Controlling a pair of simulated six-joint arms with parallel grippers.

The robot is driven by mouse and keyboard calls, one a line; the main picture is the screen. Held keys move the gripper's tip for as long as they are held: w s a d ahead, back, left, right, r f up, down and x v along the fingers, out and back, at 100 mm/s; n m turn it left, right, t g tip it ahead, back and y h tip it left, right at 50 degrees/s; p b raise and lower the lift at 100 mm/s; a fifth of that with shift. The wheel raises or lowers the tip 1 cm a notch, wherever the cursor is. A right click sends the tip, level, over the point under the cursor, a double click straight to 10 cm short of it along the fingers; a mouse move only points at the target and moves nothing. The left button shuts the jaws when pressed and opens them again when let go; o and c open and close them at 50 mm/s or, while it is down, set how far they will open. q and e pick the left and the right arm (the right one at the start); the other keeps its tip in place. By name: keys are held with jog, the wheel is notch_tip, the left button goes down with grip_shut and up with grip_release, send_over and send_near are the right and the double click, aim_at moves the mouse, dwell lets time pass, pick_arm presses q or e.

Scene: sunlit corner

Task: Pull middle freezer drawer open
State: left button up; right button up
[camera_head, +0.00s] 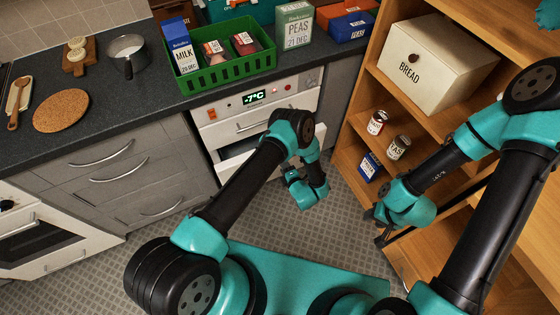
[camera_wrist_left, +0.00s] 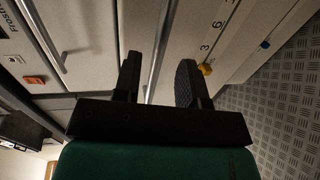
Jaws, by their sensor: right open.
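The freezer (camera_head: 222,113) is white and stands under the counter, with a lit display reading -7°C. Its upper drawer handle (camera_head: 266,121) shows in the head view. Below it, a dark band runs above a lower white front, partly hidden by my left arm; I cannot tell how far that drawer is out. In the left wrist view, a long bar handle (camera_wrist_left: 160,45) runs between the two spread fingers of my left gripper (camera_wrist_left: 158,80), which is open; no contact is visible. My right gripper (camera_head: 375,228) is open and empty in front of the wooden shelf.
A green crate (camera_head: 228,78) with milk and other boxes stands on the counter above the freezer. The wooden shelf (camera_head: 352,122) at the right holds a bread box (camera_head: 425,70) and cans.

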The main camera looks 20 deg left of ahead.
pick_arm(q)
jog(key=shift+x, duration=2.4)
grip_shut()
